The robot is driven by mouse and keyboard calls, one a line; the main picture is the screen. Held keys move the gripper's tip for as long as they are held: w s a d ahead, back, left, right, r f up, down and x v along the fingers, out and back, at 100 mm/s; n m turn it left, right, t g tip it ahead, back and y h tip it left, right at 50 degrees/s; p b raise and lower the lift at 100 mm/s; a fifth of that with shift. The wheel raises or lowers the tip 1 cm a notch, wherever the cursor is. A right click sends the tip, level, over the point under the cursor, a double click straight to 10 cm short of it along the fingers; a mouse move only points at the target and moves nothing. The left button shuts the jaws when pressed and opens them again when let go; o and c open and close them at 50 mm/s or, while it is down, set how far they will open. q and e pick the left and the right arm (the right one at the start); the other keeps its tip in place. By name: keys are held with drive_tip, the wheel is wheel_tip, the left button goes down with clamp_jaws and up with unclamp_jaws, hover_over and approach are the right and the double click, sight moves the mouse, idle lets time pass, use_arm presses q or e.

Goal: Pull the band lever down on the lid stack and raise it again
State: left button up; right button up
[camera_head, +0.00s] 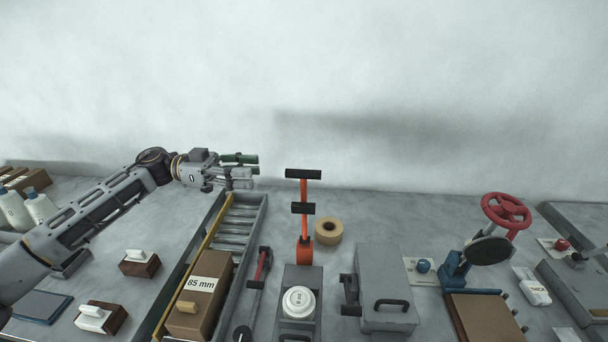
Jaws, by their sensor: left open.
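An orange upright lever (304,190) with two black crossbars, which looks like the band lever, stands behind a dark grey base (303,276). The lever is raised. A round white lid stack (298,302) sits on that base, in front of the lever. My left gripper (246,171) is open and empty. It is in the air to the left of the lever's upper black crossbar, apart from it. My right gripper is not in view.
A roller track (236,227) holds a brown box marked 85 mm (199,295). A red-handled tool (262,265), a tape roll (329,230) and a grey case (387,285) are near the base. A red handwheel (506,210) stands at the right.

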sight(300, 174)
use_arm(q)
drive_tip(key=shift+d+p, duration=0.65)
drive_tip(key=shift+d, duration=6.15)
clamp_jaws()
